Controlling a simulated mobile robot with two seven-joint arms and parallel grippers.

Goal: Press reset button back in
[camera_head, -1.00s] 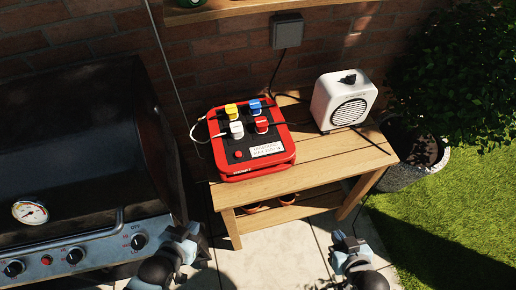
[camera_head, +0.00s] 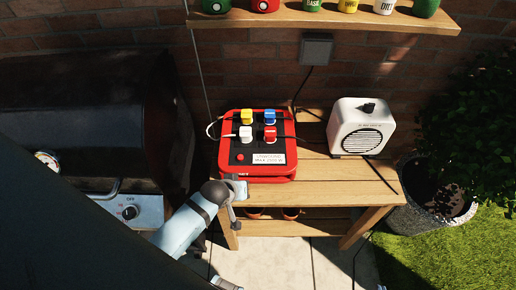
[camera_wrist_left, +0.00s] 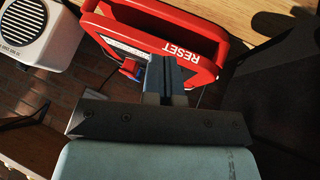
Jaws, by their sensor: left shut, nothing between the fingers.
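The red power box (camera_head: 285,172) sits on the wooden bench, with yellow, blue, white and red plugs on its black top. The small round red reset button (camera_head: 240,157) is at the top's front left, beside a white label. My left gripper (camera_head: 240,189) is shut and empty, just in front of and below the box's front left corner. In the left wrist view its closed fingers (camera_wrist_left: 166,78) overlap the box's red rim (camera_wrist_left: 205,25) beside the word RESET. The button cannot be made out there. My right gripper is not clearly in view.
A white heater (camera_head: 361,127) stands to the right on the bench (camera_head: 345,185). A black grill (camera_head: 90,110) is close on the left. A shelf with pots (camera_head: 330,18) hangs above, and a potted bush is at the right. The bench front is clear.

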